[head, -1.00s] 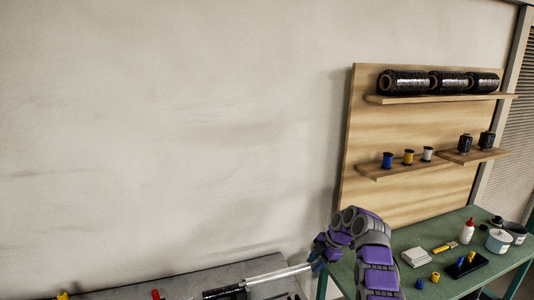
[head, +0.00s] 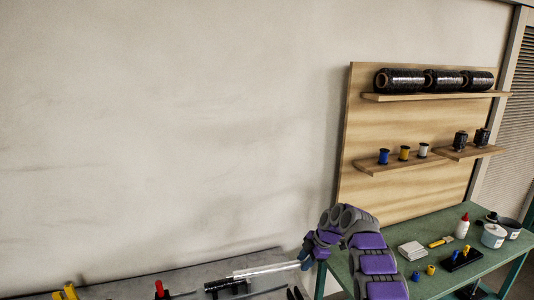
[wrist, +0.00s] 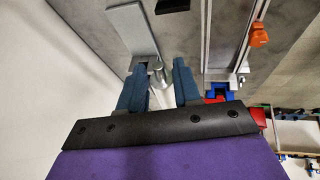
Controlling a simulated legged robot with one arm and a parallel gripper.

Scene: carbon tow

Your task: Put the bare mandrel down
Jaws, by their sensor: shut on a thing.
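The bare mandrel (head: 265,270) is a smooth silvery rod in the head view. It reaches left from my gripper (head: 305,263), over the grey bench at the bottom of the picture. My gripper is shut on its right end. In the wrist view the rod's round metal end (wrist: 157,72) shows between the two blue fingers of my gripper (wrist: 160,85); most of its length is hard to make out there. I cannot tell whether the rod touches anything below.
The grey bench (head: 140,283) carries a black part (head: 225,287), a red-topped piece (head: 160,289) and a yellow piece (head: 68,292). The wrist view shows a rail (wrist: 234,35) with an orange knob (wrist: 258,35). A green table (head: 405,265) with small items stands right.

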